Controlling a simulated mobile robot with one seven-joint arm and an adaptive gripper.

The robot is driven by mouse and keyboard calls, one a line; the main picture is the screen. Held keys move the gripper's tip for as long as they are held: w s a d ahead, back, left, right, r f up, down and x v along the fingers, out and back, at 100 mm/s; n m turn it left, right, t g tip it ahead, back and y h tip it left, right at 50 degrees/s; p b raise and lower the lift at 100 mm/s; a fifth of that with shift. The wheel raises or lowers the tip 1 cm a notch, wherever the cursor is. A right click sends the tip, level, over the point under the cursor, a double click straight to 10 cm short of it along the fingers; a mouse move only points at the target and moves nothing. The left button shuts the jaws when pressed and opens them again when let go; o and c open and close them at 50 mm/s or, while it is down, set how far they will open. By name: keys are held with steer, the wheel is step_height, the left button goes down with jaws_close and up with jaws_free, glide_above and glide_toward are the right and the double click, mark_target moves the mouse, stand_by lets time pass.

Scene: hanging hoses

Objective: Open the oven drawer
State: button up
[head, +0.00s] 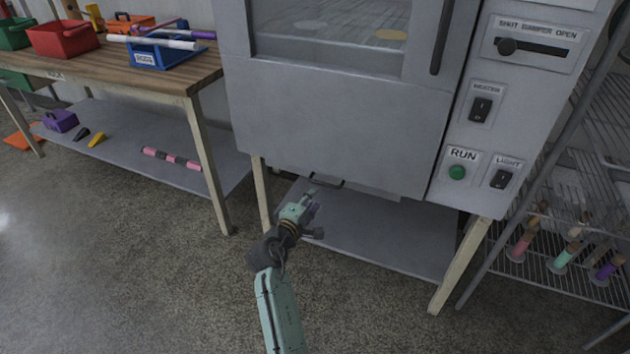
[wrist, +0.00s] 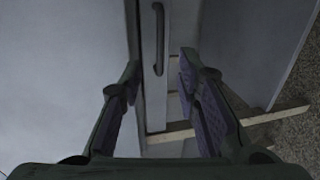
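The grey oven (head: 340,110) stands on pale legs. Its shallow drawer (head: 375,189) is a narrow strip under the oven body and looks closed. A dark bar handle (head: 328,182) sits on the drawer front, partly hidden by my gripper in the head view. My gripper (head: 311,205) is just in front of and below the handle. In the wrist view, my gripper (wrist: 160,68) is open and empty, with its fingers apart. The handle (wrist: 159,38) shows ahead between the fingertips, on the narrow drawer front (wrist: 155,98). I see no contact with it.
A grey shelf (head: 380,232) lies below the oven between its legs. A wooden workbench (head: 130,72) with bins is at left. A wire rack (head: 575,270) with spools is at right. The floor (head: 150,270) in front is clear.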

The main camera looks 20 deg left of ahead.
mark_target(324, 185)
steer(key=x, duration=1.1)
steer(key=shift+s+p, duration=0.1)
steer(key=shift+p, duration=0.25)
jaws_close()
stand_by(0.3)
